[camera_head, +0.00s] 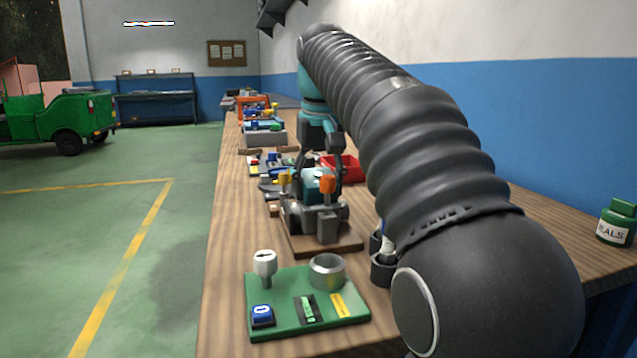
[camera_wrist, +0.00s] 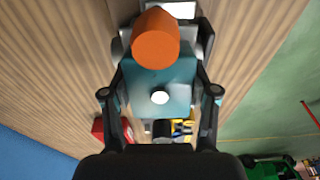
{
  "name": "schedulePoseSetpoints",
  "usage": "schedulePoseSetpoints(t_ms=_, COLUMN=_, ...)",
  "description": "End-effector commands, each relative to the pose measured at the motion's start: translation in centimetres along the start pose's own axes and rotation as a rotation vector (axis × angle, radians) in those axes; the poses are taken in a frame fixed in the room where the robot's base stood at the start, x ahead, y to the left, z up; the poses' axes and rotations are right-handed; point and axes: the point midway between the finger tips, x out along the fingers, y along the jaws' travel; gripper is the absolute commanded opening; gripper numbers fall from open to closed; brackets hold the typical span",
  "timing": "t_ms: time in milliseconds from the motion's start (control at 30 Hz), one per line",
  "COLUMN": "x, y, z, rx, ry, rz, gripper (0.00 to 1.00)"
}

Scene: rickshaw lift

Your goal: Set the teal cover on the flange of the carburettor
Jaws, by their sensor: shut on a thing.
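The teal cover (camera_wrist: 172,100), a block with a white round spot on top, sits between the two fingers of my gripper (camera_wrist: 160,82), which is shut on it. In the head view the cover (camera_head: 314,190) shows below my gripper (camera_head: 320,170), at the top of the grey carburettor (camera_head: 328,226). The carburettor stands on a brown wooden board (camera_head: 345,243). An orange cap (camera_wrist: 155,40) rises right beside the cover and also shows in the head view (camera_head: 328,184). The flange is hidden under the cover; I cannot tell whether they touch.
A green board (camera_head: 281,325) with a knob and a metal ring lies in front on the wooden bench (camera_head: 232,225). Dark cups (camera_head: 382,270) stand to the right of the carburettor. A red bin (camera_head: 352,170) and several other items fill the bench behind.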

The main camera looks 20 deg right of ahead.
Motion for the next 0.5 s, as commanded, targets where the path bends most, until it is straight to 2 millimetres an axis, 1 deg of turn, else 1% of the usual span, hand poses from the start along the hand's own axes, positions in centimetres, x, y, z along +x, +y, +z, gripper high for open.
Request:
schedulePoseSetpoints(t_ms=33, x=0.41, y=0.0, z=-0.12, rx=0.0, ry=-0.004, rz=0.0, gripper=0.0)
schedulePoseSetpoints(t_ms=500, x=0.77, y=0.0, z=-0.1, rx=0.0, ry=-0.004, rz=0.0, gripper=0.0)
